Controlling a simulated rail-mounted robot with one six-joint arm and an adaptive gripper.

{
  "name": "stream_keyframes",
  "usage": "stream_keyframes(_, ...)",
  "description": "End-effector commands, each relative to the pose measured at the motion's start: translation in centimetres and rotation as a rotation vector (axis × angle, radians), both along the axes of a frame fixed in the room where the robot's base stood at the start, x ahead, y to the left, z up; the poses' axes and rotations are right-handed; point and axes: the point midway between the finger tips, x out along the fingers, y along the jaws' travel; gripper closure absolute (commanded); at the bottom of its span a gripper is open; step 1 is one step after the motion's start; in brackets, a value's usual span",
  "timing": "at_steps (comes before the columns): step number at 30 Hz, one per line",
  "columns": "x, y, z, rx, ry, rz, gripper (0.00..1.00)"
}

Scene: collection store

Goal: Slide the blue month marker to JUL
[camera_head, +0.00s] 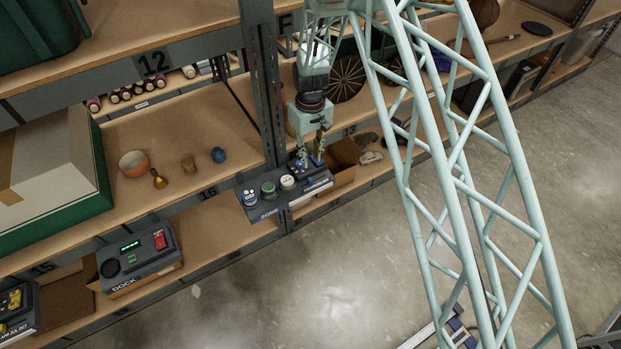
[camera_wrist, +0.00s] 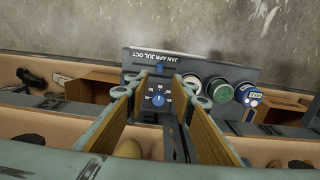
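The small control panel (camera_head: 268,207) juts from the shelf front in the head view, with my gripper (camera_head: 311,158) pointing down over its right part. In the wrist view the panel (camera_wrist: 240,73) carries the printed row JAN APR JUL OCT. A small blue marker (camera_wrist: 159,69) shows just below that row, around APR to JUL; its exact setting is too small to tell. My gripper (camera_wrist: 157,82) is open, its two fingers apart on either side of the marker's column. Nothing is seen held. Contact with the marker cannot be told.
A blue dial (camera_wrist: 158,100) with a printed scale lies between the fingers. Green (camera_wrist: 220,90) and blue-and-white (camera_wrist: 248,95) round controls sit right of them. An open cardboard box (camera_head: 343,153) stands beside the panel. Open floor (camera_head: 350,270) lies in front of the shelves.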

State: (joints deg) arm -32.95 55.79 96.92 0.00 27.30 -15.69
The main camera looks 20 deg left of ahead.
Motion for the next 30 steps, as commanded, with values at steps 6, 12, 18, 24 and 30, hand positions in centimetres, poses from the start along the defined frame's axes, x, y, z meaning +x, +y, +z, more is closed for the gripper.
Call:
stream_keyframes(6,0.0,0.0,-1.8,-0.001,0.001,0.0,0.77)
stream_keyframes(12,0.0,0.0,-4.0,-0.001,0.001,0.0,0.77)
stream_keyframes(18,0.0,0.0,-6.2,-0.001,0.001,0.0,0.77)
stream_keyframes(24,0.0,0.0,-8.5,0.0,0.0,0.0,0.77)
stream_keyframes(30,-0.1,-0.1,-10.6,-0.001,0.001,0.0,0.77)
